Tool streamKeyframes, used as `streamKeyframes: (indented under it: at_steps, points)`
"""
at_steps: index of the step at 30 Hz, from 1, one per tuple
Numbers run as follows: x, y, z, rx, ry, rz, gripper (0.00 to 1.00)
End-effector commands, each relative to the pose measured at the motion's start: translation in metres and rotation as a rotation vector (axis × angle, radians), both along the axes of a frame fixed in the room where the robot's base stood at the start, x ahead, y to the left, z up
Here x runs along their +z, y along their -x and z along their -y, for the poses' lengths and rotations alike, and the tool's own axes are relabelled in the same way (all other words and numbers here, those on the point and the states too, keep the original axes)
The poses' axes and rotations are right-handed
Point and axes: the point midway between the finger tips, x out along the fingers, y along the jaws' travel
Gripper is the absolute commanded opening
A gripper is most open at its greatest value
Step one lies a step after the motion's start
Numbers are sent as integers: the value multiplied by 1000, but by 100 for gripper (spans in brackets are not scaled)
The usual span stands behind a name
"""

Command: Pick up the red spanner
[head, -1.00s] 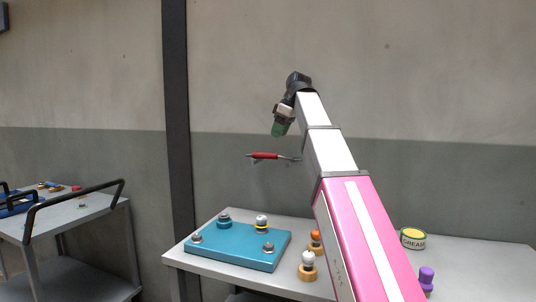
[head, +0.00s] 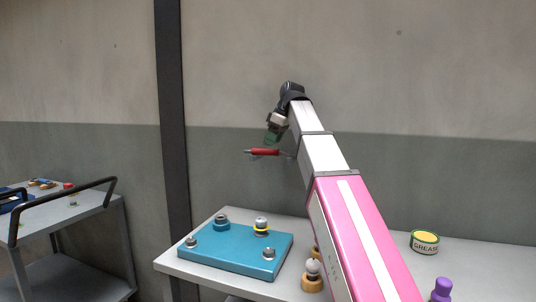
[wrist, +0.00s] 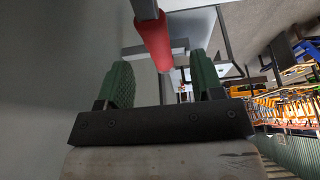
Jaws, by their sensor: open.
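The red spanner (head: 264,152) lies level in front of the grey wall, well above the table; what holds it up cannot be made out. Part of its metal end shows on the right, near my arm. My gripper (head: 271,141) has green fingers and points down just above the red handle. In the wrist view the red handle (wrist: 152,42) appears between the two green fingertips (wrist: 161,62), towards the top. The fingers are apart and not closed on it. I cannot tell how far the handle lies between them.
Below stands a grey table (head: 190,262) with a teal board (head: 235,255) bearing several knobs. A grease tin (head: 424,243) and a purple piece (head: 442,288) are on the right. A grey trolley (head: 75,212) with a black handle stands left. A dark post (head: 172,120) runs up the wall.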

Motion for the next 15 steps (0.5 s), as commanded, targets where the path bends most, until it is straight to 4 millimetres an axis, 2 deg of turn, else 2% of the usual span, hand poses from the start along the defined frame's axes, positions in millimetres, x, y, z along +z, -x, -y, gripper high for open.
streamKeyframes:
  at_steps: [9,15]
  points:
    - [-37,-8,-15,1,1,-1,61]
    - [-43,-10,-17,0,0,1,61]
